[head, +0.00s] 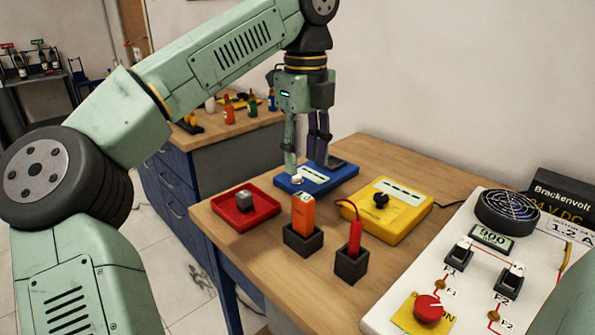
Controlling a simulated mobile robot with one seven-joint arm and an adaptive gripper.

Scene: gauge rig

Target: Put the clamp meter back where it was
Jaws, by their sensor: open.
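An orange block with a small pale display (303,213) stands upright in a dark square holder (303,243) on the wooden table; it looks like the clamp meter, though I cannot be sure. My gripper (306,165) is open and points down over the blue unit (335,181), behind and apart from the orange block. Its near finger is close to a small white knob (297,179) on the blue unit; I cannot tell whether they touch. I see nothing held between the fingers.
A red probe (354,236) stands in a second dark holder (350,267). A red tray (262,216) holds a grey cube (244,200). A yellow unit with a black knob (400,222) sits right of the gripper. A white control panel (455,262) fills the right front.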

